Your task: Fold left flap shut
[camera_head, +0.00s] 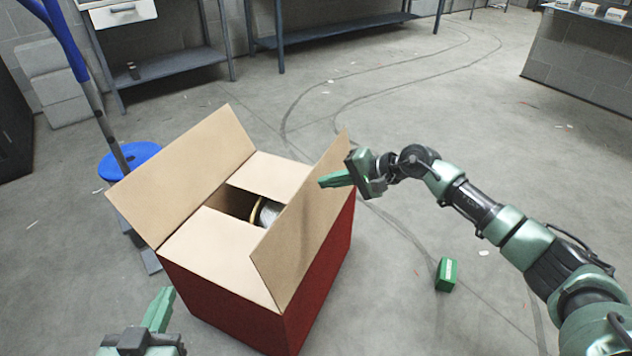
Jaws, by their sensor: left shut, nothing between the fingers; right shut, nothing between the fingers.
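A cardboard box (220,301) with dark red sides stands on the floor in the middle of the head view. Its left flap (185,175) stands up and leans outward to the left. Its right flap (303,225) also stands up. The far flap (270,178) and near flap (222,254) lie folded inward, with a gap between them. A round pale item (266,213) shows partly in the gap. My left gripper (160,305) is shut and empty, low at the box's near left. My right gripper (335,180) is shut and empty, by the right flap's upper far edge; I cannot tell whether it touches.
A small green box (446,274) lies on the floor to the right. A blue round stool (130,160) and a blue-handled pole (100,110) stand behind the left flap. Metal shelves (175,65) line the back. The floor beyond the box is mostly clear.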

